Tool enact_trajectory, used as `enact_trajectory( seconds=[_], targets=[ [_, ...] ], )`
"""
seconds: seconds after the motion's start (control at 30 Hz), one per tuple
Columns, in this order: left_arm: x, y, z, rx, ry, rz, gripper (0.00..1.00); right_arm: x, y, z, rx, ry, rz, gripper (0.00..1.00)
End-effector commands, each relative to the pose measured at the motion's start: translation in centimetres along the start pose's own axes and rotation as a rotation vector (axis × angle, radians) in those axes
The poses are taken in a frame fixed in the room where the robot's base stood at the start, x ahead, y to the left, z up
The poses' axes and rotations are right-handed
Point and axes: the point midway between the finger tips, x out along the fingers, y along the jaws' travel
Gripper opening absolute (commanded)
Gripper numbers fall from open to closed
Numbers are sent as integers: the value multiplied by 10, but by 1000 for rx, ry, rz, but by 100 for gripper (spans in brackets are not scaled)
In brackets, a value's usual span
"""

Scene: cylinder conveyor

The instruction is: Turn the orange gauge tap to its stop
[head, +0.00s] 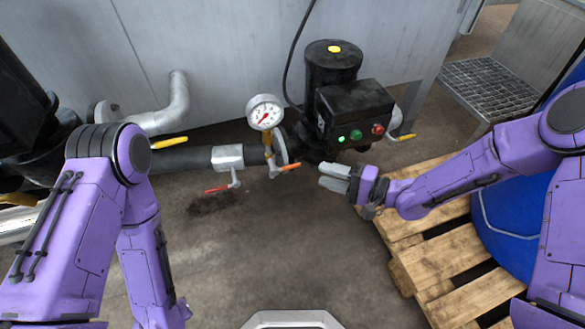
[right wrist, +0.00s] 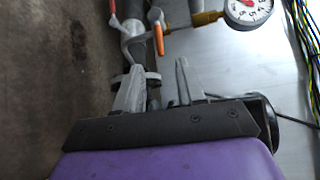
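The orange gauge tap (head: 290,166) sits below the round pressure gauge (head: 265,112) on the pipe; its lever points right in the head view. In the right wrist view the orange lever (right wrist: 158,40) shows beyond my fingertips, near the gauge (right wrist: 247,10). My right gripper (head: 322,176) is to the right of the lever, with a small gap between them. Its two fingers (right wrist: 157,80) are apart with nothing between them. My left arm hangs at the left of the head view; its gripper is out of view.
A red lever (head: 217,188) hangs from a valve (head: 228,157) left of the tap. A black pump (head: 350,105) with buttons stands behind my right gripper. A wooden pallet (head: 405,240) with a blue drum (head: 510,215) lies at right. The floor in front is clear.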

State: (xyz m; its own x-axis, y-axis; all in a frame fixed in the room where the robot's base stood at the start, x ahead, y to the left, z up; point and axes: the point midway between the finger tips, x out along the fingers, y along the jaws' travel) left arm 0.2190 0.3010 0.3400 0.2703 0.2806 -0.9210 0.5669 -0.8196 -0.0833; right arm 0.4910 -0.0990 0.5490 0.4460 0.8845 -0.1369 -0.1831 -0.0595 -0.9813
Motion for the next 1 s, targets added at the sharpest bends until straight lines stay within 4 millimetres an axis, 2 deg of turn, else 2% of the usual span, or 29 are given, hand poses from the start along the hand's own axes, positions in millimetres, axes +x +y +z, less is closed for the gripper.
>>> enact_trajectory(
  seconds=[0.13, 0.4, 0.5, 0.63, 0.83, 0.87, 0.9, 0.97, 1.0],
  targets=[
    [7, 1, 3, 0, 0, 0, 43, 23, 2, 1, 0, -10, 0, 39],
    [20, 2, 8, 0, 0, 0, 43, 82, 3, 2, -1, -9, 1, 39],
    [22, 2, 9, 0, 0, 0, 43, 95, 2, 2, 1, -8, 1, 39],
    [23, 2, 10, 0, 0, 0, 43, 102, 1, 2, 2, -5, 1, 39],
    [22, 2, 9, 0, 0, 0, 43, 103, 0, 2, 2, -5, 1, 39],
    [22, 2, 9, 0, 0, 0, 43, 103, 0, 2, 2, -5, 1, 36],
    [22, 2, 9, 0, 0, 0, 43, 103, 0, 2, 2, -5, 1, 23],
    [22, 2, 9, 0, 0, 0, 43, 103, 0, 2, 2, -5, 1, 3],
    [22, 2, 9, 0, 0, 0, 43, 103, 0, 2, 2, -5, 1, 0]
  ],
)
